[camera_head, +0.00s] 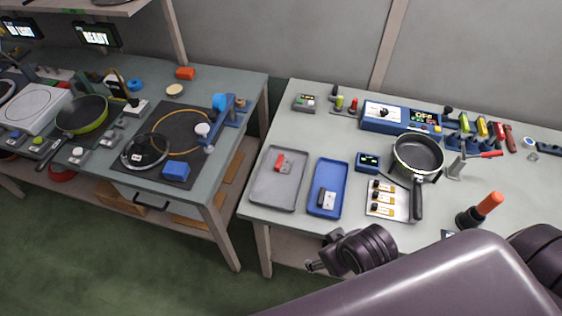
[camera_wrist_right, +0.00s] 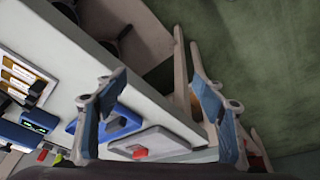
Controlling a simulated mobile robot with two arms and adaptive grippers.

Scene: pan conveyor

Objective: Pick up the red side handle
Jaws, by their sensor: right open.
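A small red piece with a grey part, which looks like the red side handle (camera_head: 281,161), lies in the grey tray (camera_head: 263,190) at the left of the right-hand table. In the right wrist view the red piece (camera_wrist_right: 140,153) shows at the lower edge, in the grey tray (camera_wrist_right: 170,147). My right gripper (camera_wrist_right: 160,90) is open and empty, its blue fingers spread apart, beyond the table's front edge. In the head view only my right arm and wrist show clearly, in front of the table. My left gripper is in neither view.
A blue tray (camera_head: 314,208) with a grey-and-black part lies right of the grey tray. A pan (camera_head: 417,153), a tray of small labelled items (camera_head: 375,210) and a blue display box (camera_head: 367,162) stand further right. A gap separates the left table (camera_head: 235,88).

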